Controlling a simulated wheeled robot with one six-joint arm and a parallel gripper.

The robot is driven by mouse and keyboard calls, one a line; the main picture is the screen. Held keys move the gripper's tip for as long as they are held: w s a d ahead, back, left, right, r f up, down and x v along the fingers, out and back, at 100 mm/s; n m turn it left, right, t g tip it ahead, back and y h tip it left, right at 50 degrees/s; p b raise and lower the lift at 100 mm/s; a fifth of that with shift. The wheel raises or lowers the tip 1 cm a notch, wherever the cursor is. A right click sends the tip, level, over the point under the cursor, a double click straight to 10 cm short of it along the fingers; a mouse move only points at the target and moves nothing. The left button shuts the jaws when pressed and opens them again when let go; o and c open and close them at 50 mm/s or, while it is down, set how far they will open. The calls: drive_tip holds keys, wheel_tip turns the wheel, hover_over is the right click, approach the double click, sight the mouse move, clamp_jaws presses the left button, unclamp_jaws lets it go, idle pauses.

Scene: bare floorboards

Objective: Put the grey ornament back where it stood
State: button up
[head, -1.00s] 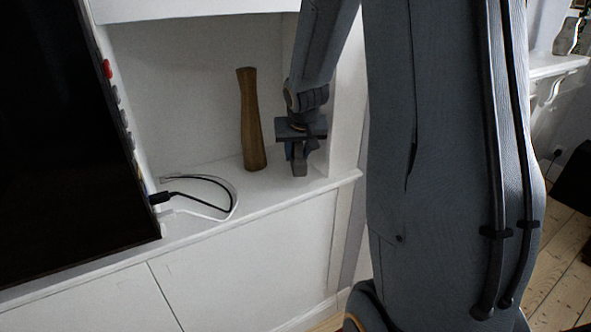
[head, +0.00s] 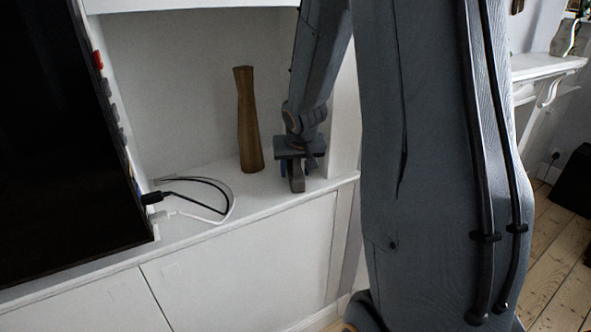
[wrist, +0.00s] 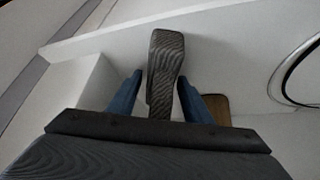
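The grey ornament (head: 297,183) is a small dark grey block, at the right part of the white alcove shelf in the head view. It looks to be standing on the shelf, near the brown vase. In the wrist view the ornament (wrist: 165,66) shows ribbed grain and lies between the two blue fingers. My gripper (wrist: 161,76) looks open around it: a narrow pale gap shows on the left finger's side, and the right finger is very close to it or touching. In the head view my gripper (head: 297,170) reaches down from above, partly hiding the ornament's top.
A tall brown wooden vase (head: 249,122) stands just left of the ornament. Black and white cables (head: 197,196) lie on the shelf (head: 262,198) farther left, beside a large black screen (head: 66,140). The alcove's right side wall (head: 344,125) is close by.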

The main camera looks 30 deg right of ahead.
idle(0.3)
drive_tip(key=p+v, duration=0.2)
drive_tip(key=v, duration=1)
drive_tip(key=s+a+f+n+g, duration=0.1)
drive_tip(key=s+a+f, duration=0.2)
drive_tip(key=s+a, duration=0.2)
drive_tip(key=s+a+f+n+g+y, duration=0.1)
drive_tip(key=s+a+f+g, duration=0.1)
drive_tip(key=s+a, duration=0.3)
drive_tip(key=s+a+f+n+g+y, duration=0.1)
drive_tip(key=s+a+f+n, duration=0.1)
drive_tip(key=s+a+f, duration=0.2)
drive_tip(key=shift+s+a+g, duration=0.2)
drive_tip(key=shift+s+a, duration=0.1)
drive_tip(key=shift+s, duration=0.5)
drive_tip(key=shift+s+a+g, duration=0.2)
drive_tip(key=shift+s+a, duration=0.15)
drive_tip(key=shift+s, duration=0.45)
